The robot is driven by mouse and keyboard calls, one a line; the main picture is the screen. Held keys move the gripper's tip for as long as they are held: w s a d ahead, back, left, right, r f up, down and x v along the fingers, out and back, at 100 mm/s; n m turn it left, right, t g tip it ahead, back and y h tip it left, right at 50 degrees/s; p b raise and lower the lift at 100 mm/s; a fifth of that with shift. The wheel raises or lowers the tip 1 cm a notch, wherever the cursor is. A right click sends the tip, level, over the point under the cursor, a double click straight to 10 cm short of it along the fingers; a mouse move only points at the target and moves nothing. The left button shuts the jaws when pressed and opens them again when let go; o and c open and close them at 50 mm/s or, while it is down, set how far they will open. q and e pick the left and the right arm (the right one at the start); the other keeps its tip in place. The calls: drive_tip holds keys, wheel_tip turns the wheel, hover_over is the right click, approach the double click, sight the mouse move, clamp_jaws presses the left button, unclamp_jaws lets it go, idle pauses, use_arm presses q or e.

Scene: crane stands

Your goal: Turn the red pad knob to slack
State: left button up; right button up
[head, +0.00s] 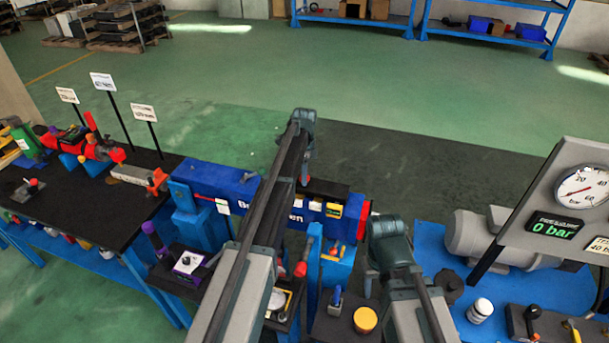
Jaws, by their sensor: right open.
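A small red knob (300,268) shows at the front of the middle bench, and a red end piece (363,220) is at the right end of the blue beam (220,181). I cannot tell which of these belongs to the red pad, nor how the knob is turned. My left gripper (305,180) hangs by the beam past the far end of my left arm; its fingertips are mostly hidden. My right gripper (371,284) is open, low beside the middle bench, largely covered by my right arm. Neither is seen touching a knob.
A dark-topped bench (150,212) with tools and sign posts stands left. At right, a blue bench (430,238) carries a grey motor (470,235) and a gauge panel (551,189) reading 0 bar. A yellow-topped jar (365,319) stands in front.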

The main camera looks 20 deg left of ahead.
use_arm(q)
clamp_jaws()
